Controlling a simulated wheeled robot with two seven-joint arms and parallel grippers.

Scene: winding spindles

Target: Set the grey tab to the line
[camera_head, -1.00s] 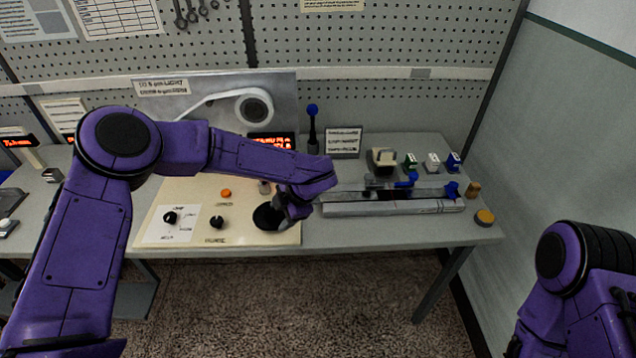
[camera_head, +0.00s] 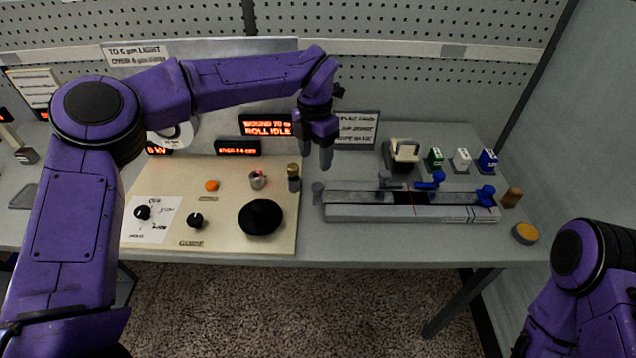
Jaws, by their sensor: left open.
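A long grey rail fixture (camera_head: 385,213) lies on the right part of the bench. A small grey upright piece (camera_head: 318,193) stands at its left end, and a blue lever (camera_head: 430,181) and a blue knob (camera_head: 487,196) sit towards its right. I cannot tell for sure which piece is the grey tab, and the line is too small to make out clearly. My left gripper (camera_head: 318,155) is open and empty, fingers pointing down, above and behind the left end of the rail. My right arm shows at the lower right; its gripper is out of view.
A beige panel (camera_head: 220,235) with a large black knob (camera_head: 262,218), small dials and an orange button lies left of the rail. Behind the rail are a cream block (camera_head: 403,153) and green, white and blue boxes. A yellow button (camera_head: 524,233) is at the right edge.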

